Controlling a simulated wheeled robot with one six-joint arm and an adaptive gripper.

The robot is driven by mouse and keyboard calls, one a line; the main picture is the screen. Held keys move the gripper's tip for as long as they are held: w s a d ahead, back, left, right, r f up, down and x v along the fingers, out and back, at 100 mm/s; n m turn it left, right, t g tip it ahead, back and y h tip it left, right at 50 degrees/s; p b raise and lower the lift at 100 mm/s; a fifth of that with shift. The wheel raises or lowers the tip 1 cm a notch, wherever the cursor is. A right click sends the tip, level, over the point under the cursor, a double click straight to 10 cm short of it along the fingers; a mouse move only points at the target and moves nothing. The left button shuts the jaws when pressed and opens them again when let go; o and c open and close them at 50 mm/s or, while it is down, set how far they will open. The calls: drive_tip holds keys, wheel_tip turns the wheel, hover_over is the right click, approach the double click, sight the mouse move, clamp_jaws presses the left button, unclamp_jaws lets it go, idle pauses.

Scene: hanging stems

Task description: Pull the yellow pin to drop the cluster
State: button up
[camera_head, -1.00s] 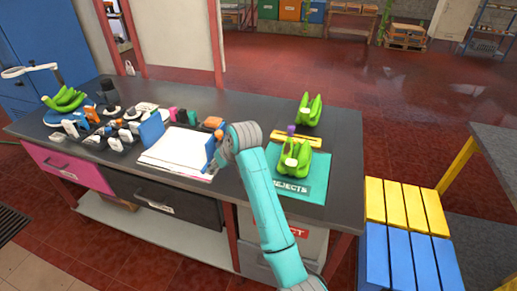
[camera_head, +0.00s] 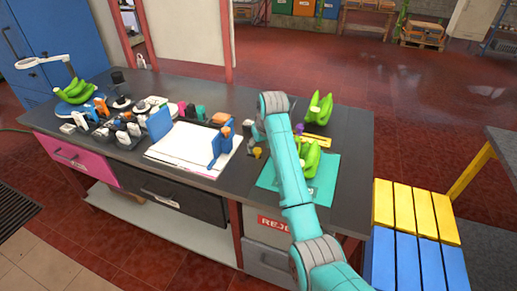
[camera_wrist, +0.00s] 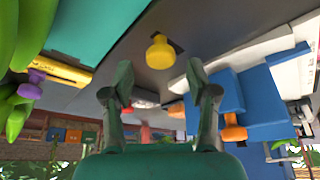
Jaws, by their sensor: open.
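The yellow pin (camera_wrist: 160,50) shows as a round yellow knob in the wrist view, ahead of my gripper and roughly midway between its fingers. In the head view a small yellow knob (camera_head: 257,152) shows just below my gripper (camera_head: 256,133), over the dark table. In the wrist view my gripper (camera_wrist: 158,88) is open, with nothing between its fingers. One green banana cluster (camera_head: 310,160) is on the teal mat, partly hidden by my arm. Another green cluster (camera_head: 319,107) is behind it, and a third (camera_head: 76,92) is at the far left. I see no stem hanging from the pin.
A teal mat (camera_head: 325,186) lies at the table's right. A yellow bar (camera_head: 320,139) and purple knob (camera_head: 299,128) are beside the clusters. A blue upright bracket (camera_head: 220,148) and white papers (camera_head: 185,160) are left of my gripper. Small tools crowd the table's left.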

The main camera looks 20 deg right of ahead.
drive_tip(key=shift+x, duration=1.35)
drive_tip(key=shift+c, duration=0.2)
drive_tip(key=shift+a, duration=0.1)
clamp_jaws()
